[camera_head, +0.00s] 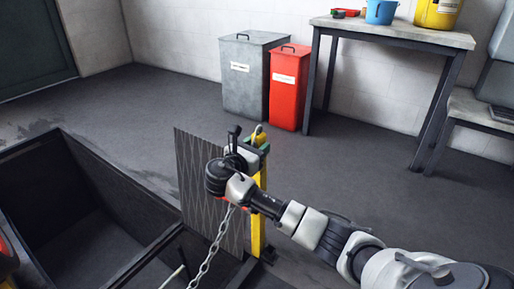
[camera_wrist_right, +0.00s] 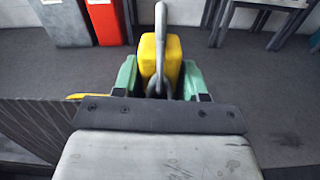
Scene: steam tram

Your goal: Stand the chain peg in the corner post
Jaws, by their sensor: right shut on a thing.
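My right gripper (camera_head: 259,142) is above the yellow corner post (camera_head: 257,232), beside a dark ribbed panel. It is shut on the yellow chain peg (camera_head: 258,132), which also shows in the right wrist view (camera_wrist_right: 173,58) between the green finger pads, with a grey metal loop in front of it. My right wrist hides part of the post's top. I cannot tell whether the peg's lower end is inside the post. A chain (camera_head: 211,252) hangs below my wrist down to the lower left; its upper end is hidden. My left gripper is not in view.
The ribbed panel (camera_head: 196,185) stands close left of the post. Dark open boxed wells (camera_head: 120,170) fill the lower left. A grey bin (camera_head: 245,80), a red bin (camera_head: 288,90) and a table (camera_head: 400,32) stand at the back wall. The floor between is clear.

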